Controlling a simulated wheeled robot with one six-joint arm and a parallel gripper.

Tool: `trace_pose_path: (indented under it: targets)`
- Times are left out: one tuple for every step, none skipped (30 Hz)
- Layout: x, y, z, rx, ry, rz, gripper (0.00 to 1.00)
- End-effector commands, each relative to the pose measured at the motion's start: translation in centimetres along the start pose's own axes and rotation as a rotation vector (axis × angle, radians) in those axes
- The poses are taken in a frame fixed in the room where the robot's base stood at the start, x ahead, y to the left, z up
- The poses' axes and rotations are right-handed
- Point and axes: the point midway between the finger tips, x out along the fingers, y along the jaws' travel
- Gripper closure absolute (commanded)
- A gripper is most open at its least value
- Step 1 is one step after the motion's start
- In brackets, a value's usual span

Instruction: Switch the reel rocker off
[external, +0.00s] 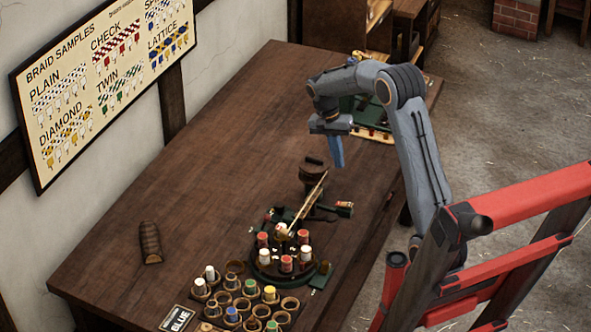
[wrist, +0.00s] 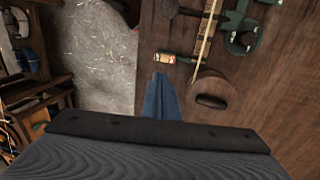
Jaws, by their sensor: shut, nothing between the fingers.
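A small dark-green box with a cream and red face (external: 344,209), which looks like the reel rocker, sits on the table at the end of a short dark arm beside the brown wooden reel (external: 312,177). It also shows in the wrist view (wrist: 164,58), just beyond my fingertips and left of the reel (wrist: 211,94). I cannot tell which way the rocker is tipped. My gripper (external: 338,165) points down above the table, apart from the box and right of the reel. Its blue fingers (wrist: 160,80) are shut and empty.
A light rod or cord (external: 310,203) runs from the reel to a round green braiding stand with several bobbins (external: 286,263). Cups with bobbins (external: 240,300) fill the front of the table. A dark ribbed block (external: 150,243) lies left. The table's middle left is clear.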

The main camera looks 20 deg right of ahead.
Motion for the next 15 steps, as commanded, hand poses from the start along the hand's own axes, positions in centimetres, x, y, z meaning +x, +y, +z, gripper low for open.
trace_pose_path:
  targets:
    - [0.0, 0.0, 0.0, 0.0, 0.0, 0.0, 1.0]
    - [0.0, 0.0, 0.0, 0.0, 0.0, 0.0, 1.0]
    - [0.0, 0.0, 0.0, 0.0, 0.0, 0.0, 1.0]
    - [0.0, 0.0, 0.0, 0.0, 0.0, 0.0, 1.0]
    - [0.0, 0.0, 0.0, 0.0, 0.0, 0.0, 1.0]
    - [0.0, 0.0, 0.0, -0.001, 0.0, 0.0, 1.0]
    - [0.0, 0.0, 0.0, -0.001, 0.0, 0.0, 1.0]
    - [0.0, 0.0, 0.0, -0.001, 0.0, 0.0, 1.0]
    - [0.1, 0.0, 0.0, -0.001, 0.0, 0.0, 1.0]
    - [0.2, 0.0, 0.0, -0.001, -0.001, 0.0, 1.0]
    - [0.4, 0.1, 0.0, -0.001, -0.001, 0.001, 1.0]
    - [0.7, 0.1, 0.1, -0.002, -0.001, 0.001, 1.0]
    - [1.0, 0.1, 0.1, -0.002, -0.002, 0.001, 1.0]
    - [1.4, 0.1, 0.1, -0.002, -0.002, 0.001, 1.0]
    - [2.0, 0.1, 0.1, -0.002, -0.003, 0.003, 1.0]
